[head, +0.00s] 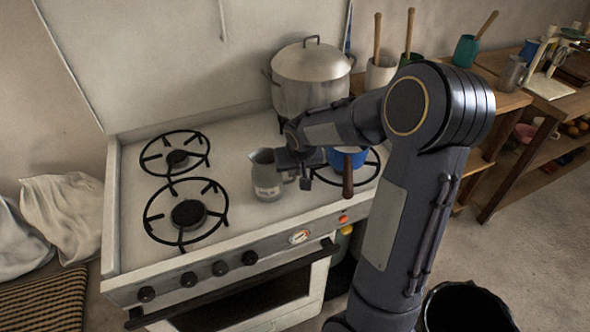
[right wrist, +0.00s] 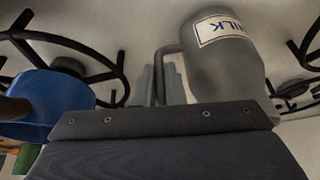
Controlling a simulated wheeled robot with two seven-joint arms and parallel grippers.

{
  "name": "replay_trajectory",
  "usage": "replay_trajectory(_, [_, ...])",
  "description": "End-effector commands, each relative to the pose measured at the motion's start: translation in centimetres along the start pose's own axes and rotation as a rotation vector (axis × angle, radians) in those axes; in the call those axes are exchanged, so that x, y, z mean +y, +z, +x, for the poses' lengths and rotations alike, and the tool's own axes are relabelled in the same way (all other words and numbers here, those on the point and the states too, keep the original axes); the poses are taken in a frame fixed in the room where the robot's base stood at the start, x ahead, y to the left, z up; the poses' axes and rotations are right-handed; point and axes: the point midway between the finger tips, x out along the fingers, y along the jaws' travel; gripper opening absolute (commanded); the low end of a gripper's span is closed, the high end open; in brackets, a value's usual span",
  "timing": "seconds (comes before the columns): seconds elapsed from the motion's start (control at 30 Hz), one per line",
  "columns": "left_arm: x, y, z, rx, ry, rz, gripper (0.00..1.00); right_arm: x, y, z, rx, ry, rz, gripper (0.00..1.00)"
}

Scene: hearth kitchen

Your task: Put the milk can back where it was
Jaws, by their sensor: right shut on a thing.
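The milk can (head: 268,180) is a grey metal can with a handle. It stands upright at the white stove top (head: 235,215), between the left and right burners. I cannot tell whether its base touches the surface. In the right wrist view the milk can (right wrist: 222,65) shows a white label with blue "MILK" lettering. My right gripper (head: 298,170) is at the can's right side, shut on its handle; its fingers (right wrist: 162,84) also show in the wrist view. My left gripper is not in view.
A blue pan (head: 346,156) with a brown handle sits on the front right burner, close to my right gripper. A large lidded pot (head: 310,80) stands behind. Both left burners (head: 188,213) are empty. Utensil holders (head: 381,75) stand on the bench at the back right.

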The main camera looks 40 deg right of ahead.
Motion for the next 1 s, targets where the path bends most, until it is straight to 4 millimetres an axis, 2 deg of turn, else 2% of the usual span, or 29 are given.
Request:
replay_trajectory(0.3, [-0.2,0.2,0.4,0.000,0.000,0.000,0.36,0.0,0.1,0.3,0.003,-0.001,0.001,0.00])
replay_trajectory(0.33, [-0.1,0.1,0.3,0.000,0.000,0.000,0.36,0.0,0.1,0.2,0.001,0.000,0.001,0.12])
replay_trajectory(0.5, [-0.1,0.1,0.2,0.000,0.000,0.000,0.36,0.0,0.1,0.2,0.001,0.000,0.000,0.31])
replay_trajectory(0.87, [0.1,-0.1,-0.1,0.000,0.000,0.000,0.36,0.0,-0.1,-0.5,0.002,-0.001,0.001,0.31])
replay_trajectory(1.0, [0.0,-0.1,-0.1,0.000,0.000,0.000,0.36,-0.1,-0.2,-2.7,0.007,-0.003,0.001,0.31])
